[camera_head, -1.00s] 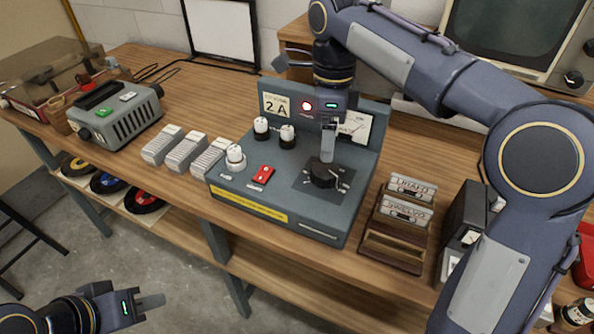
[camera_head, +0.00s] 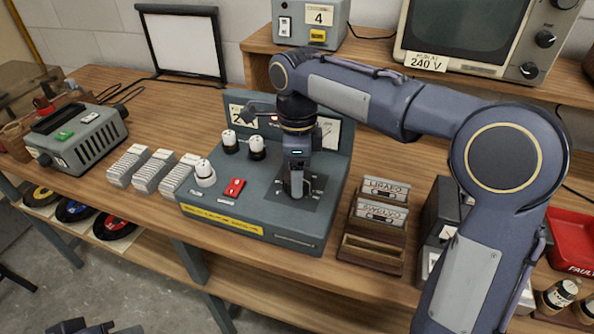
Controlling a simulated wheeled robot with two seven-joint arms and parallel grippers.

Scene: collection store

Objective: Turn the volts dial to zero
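A grey-blue console (camera_head: 270,222) stands on the wooden bench, with a sloping top and an upright back panel. A dark square scale plate (camera_head: 318,187) with white marks lies on its right half, where a black dial sits. My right gripper (camera_head: 296,188) points down over the dial, its fingers at the dial's height. The gripper hides most of the dial, so its pointer cannot be read, and I cannot tell whether the fingers are closed on it. My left gripper (camera_head: 95,329) is barely in view at the bottom left edge, away from the console.
The console also bears a red switch (camera_head: 234,187) and white-topped knobs (camera_head: 257,146). A wooden cassette rack (camera_head: 372,252) stands close on its right, stacked light blocks (camera_head: 150,168) on its left. A monitor (camera_head: 465,35) labelled "RUN AT 240 V" stands behind.

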